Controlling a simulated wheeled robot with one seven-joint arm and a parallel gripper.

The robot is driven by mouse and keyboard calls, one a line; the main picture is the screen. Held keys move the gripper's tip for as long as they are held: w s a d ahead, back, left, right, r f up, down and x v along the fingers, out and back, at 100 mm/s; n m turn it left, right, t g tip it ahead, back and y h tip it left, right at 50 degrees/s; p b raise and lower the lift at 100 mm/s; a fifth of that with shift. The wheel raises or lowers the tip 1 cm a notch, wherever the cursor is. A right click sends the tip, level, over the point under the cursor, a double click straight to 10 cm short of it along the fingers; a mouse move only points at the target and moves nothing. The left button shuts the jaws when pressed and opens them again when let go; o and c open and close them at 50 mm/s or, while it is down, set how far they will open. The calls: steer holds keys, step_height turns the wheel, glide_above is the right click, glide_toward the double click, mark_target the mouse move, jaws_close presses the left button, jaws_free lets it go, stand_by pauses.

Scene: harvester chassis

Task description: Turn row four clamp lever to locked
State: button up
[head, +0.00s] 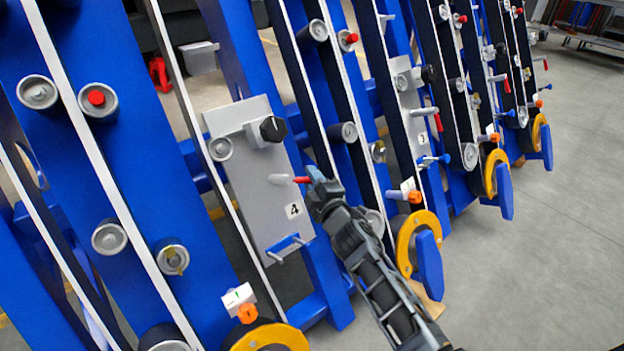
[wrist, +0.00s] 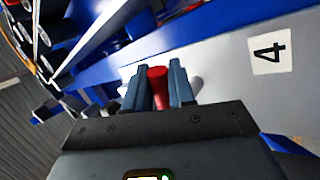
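The row four clamp lever shows in the head view as a pale rod with a red grip (head: 301,180), sticking out from the grey plate (head: 255,215) marked with a "4" label (head: 293,209). My gripper (head: 314,178) is at the lever's red end. In the wrist view the red grip (wrist: 157,86) sits between the two fingers of my gripper (wrist: 159,82), with little or no gap on either side. The fingers look shut on it. They hide part of the grip. The "4" label also shows in the wrist view (wrist: 268,53), to the right.
Blue frames with rollers stand on both sides. A yellow ring (head: 418,240) is right of my arm. Open floor (head: 560,230) lies at the right.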

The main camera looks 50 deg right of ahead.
jaws_close()
steer(key=shift+f, duration=0.1)
steer(key=m+b, duration=0.1)
steer(key=b, duration=0.1)
steer(key=f+m+g+b, duration=0.1)
steer(key=b, duration=0.1)
steer(key=shift+s+a+f+h, duration=0.1)
steer(key=shift+s+a+h, duration=0.05)
steer(key=shift+a+h, duration=0.2)
steer(key=shift+a+f+m+g+b, duration=0.25)
steer(key=shift+a+m+g, duration=0.8)
steer(key=shift+m, duration=1.2)
steer(key=shift+a+f+m+g+b, duration=0.1)
steer(key=shift+a+f+m+g, duration=0.45)
steer(key=shift+m+g, duration=1.3)
steer(key=shift+a+f+m+g+b, duration=0.15)
steer(key=shift+a+m+g, duration=0.75)
steer(key=shift+m, duration=1.8)
steer(key=shift+a, duration=0.1)
